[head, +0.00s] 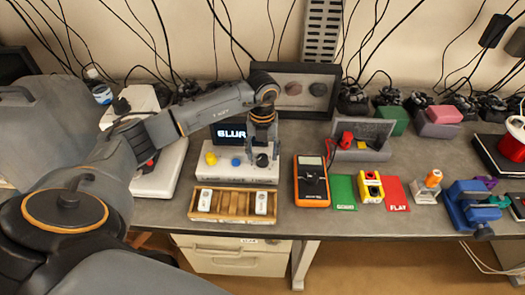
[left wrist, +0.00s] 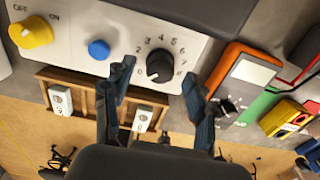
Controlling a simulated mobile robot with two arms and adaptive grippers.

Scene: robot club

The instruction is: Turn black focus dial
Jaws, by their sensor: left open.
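The black focus dial (left wrist: 160,66) sits on the white panel, with a number scale around it. It also shows in the head view (head: 262,160), just below my gripper. My left gripper (left wrist: 156,70) is open, with one finger to each side of the dial in the wrist view. I cannot tell whether the fingers touch it. In the head view my left gripper (head: 262,145) points down at the right end of the white device (head: 235,175). A small screen (head: 231,134) behind reads "BLUR". My right gripper is not in view.
A yellow OFF/ON knob (left wrist: 31,32) and a blue button (left wrist: 98,49) lie left of the dial. A wooden tray (head: 232,213) with two white pieces stands in front. An orange multimeter (head: 311,181) stands close on the right.

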